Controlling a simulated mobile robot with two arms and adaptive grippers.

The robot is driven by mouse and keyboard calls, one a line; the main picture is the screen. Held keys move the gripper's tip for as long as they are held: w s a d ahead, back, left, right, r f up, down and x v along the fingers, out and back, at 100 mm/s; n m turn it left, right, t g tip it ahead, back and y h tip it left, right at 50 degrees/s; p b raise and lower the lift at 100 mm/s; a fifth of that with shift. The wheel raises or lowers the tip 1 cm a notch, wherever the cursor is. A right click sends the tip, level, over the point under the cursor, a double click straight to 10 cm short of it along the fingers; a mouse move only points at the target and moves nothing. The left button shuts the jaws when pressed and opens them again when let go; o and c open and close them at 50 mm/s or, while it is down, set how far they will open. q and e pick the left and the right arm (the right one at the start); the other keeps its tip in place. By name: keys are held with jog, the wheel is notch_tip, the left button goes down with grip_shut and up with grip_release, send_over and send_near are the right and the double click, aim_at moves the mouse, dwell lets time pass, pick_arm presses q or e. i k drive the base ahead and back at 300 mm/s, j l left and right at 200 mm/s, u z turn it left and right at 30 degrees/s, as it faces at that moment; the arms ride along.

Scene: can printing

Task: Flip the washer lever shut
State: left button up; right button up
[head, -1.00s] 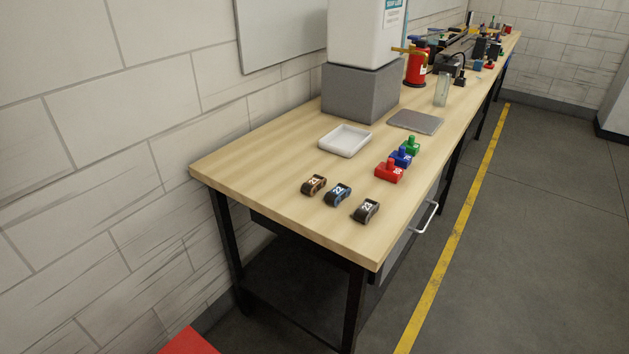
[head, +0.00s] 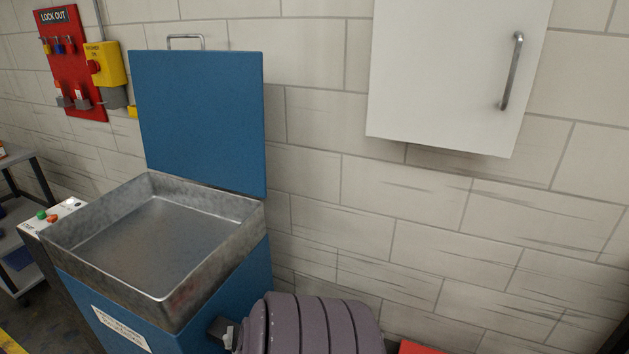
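A blue washer (head: 225,300) with a grey metal basin (head: 165,235) stands at the left. Its blue lid (head: 200,120) is raised against the wall, with a metal handle (head: 185,37) on top. A yellow switch box (head: 112,60) is on the wall behind it at the upper left. A red knob or lever (head: 93,67) is on its left side; its setting is too small to tell, and its label is hard to read. Neither of my grippers is in view.
A red lock-out board (head: 68,60) with several padlocks hangs beside the box. A control panel (head: 55,216) with green and orange-red buttons adjoins the washer. A ribbed purple-grey object (head: 312,325) is at its lower right. A white cabinet (head: 450,75) hangs at the right.

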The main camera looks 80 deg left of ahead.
aim_at(227, 338)
jog(key=k+u, duration=0.15)
jog(key=u, duration=0.3)
jog(key=k+l+u, duration=0.1)
jog(key=u, duration=0.3)
jog(key=k+u, duration=0.15)
jog(key=u, duration=2)
